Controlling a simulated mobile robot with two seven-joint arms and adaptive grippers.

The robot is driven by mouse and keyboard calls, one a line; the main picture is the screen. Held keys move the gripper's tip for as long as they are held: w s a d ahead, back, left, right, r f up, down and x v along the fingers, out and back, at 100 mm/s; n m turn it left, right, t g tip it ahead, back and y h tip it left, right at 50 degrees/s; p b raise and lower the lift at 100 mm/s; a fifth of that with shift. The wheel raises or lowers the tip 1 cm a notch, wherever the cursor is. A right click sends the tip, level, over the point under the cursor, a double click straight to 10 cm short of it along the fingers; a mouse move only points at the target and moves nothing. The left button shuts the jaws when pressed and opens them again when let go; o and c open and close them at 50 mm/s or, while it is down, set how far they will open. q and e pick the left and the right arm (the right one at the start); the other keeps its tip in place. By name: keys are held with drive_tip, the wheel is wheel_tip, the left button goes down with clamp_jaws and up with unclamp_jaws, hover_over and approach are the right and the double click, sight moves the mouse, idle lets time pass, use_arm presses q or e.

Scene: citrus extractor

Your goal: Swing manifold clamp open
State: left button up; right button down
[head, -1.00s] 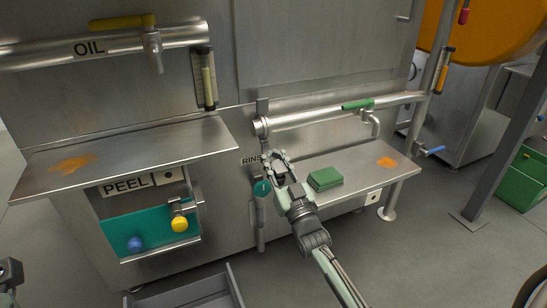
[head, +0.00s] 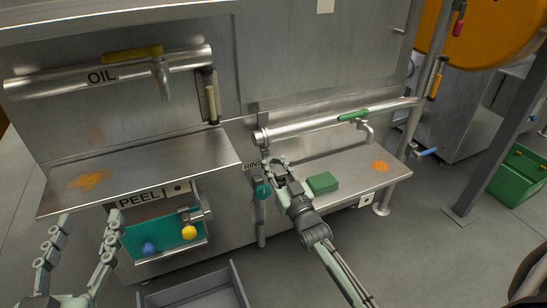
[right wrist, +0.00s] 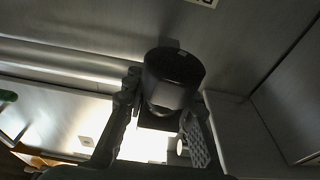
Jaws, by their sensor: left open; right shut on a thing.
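The rinse manifold is a steel pipe (head: 320,124) on the machine's front, with a fitting at its left end (head: 262,136). My right gripper (head: 274,164) is just below that end. In the right wrist view my right gripper (right wrist: 160,108) is shut on a dark rounded piece (right wrist: 174,68), which looks like the manifold clamp. The fingers and dim light hide its exact shape and whether it has swung. My left gripper (head: 82,228) is open and empty at the lower left, in front of the peel drawer, away from the manifold.
A teal fitting (head: 262,190) hangs just below my right gripper. A green block (head: 322,183) lies on the right shelf (head: 350,170). The left shelf (head: 140,165) juts out over the teal peel tray (head: 140,238). A grey bin (head: 195,290) stands on the floor.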

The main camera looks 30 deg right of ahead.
idle(0.3)
drive_tip(key=c, duration=1.2)
unclamp_jaws()
drive_tip(key=shift+s, duration=0.1)
drive_tip(key=s+f, duration=0.2)
drive_tip(key=s, duration=0.9)
drive_tip(key=shift+s+a, duration=0.35)
drive_tip(key=shift+f, duration=0.1)
